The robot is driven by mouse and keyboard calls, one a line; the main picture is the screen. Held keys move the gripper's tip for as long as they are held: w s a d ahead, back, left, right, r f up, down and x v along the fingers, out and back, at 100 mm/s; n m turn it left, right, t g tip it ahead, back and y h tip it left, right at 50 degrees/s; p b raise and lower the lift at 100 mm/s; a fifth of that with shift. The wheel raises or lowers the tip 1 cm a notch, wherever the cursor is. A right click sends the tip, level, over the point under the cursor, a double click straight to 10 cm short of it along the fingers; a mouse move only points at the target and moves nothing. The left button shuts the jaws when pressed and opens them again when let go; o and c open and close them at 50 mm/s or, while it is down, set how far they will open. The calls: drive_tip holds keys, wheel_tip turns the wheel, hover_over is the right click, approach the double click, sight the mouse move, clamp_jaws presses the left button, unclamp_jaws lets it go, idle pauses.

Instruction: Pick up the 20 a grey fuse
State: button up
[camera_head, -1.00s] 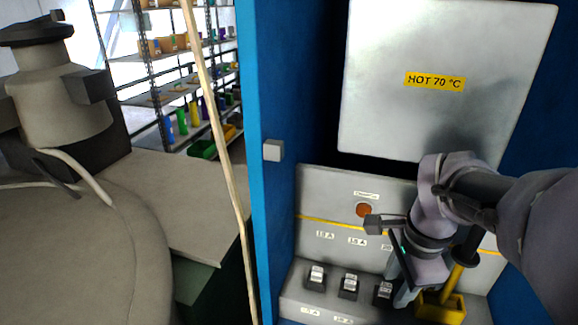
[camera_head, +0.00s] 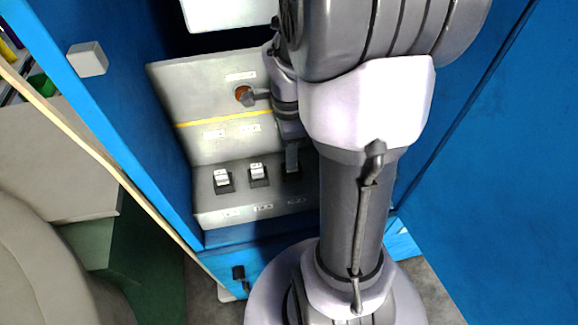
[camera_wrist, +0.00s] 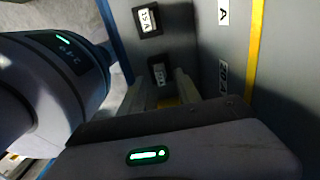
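In the wrist view a dark fuse holder with a small labelled fuse (camera_wrist: 158,72) lies just past my gripper (camera_wrist: 161,88). It lines up with the gap between my two pale fingers, which are apart with nothing clearly held between them. Its label is too dim to read surely. A panel label beside it seems to read 20 A (camera_wrist: 223,76). A second fuse (camera_wrist: 148,20), seemingly marked 15 A, sits farther up. In the head view my gripper (camera_head: 292,163) reaches down at the third fuse position, and my arm hides most of that fuse.
Two other fuses, left (camera_head: 222,179) and middle (camera_head: 257,173), stand on the sloped grey panel (camera_head: 215,205) close to my gripper's left. Blue cabinet walls (camera_head: 480,170) close in on both sides. Something yellow shows dimly behind my fingers.

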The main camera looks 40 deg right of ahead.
drive_tip(key=f, duration=0.1)
drive_tip(key=f+b, duration=0.1)
drive_tip(key=f, duration=0.3)
drive_tip(key=shift+s+d, duration=0.2)
drive_tip(key=shift+d, duration=0.15)
drive_tip(key=shift+r, duration=0.15)
clamp_jaws()
drive_tip(key=shift+r, duration=0.1)
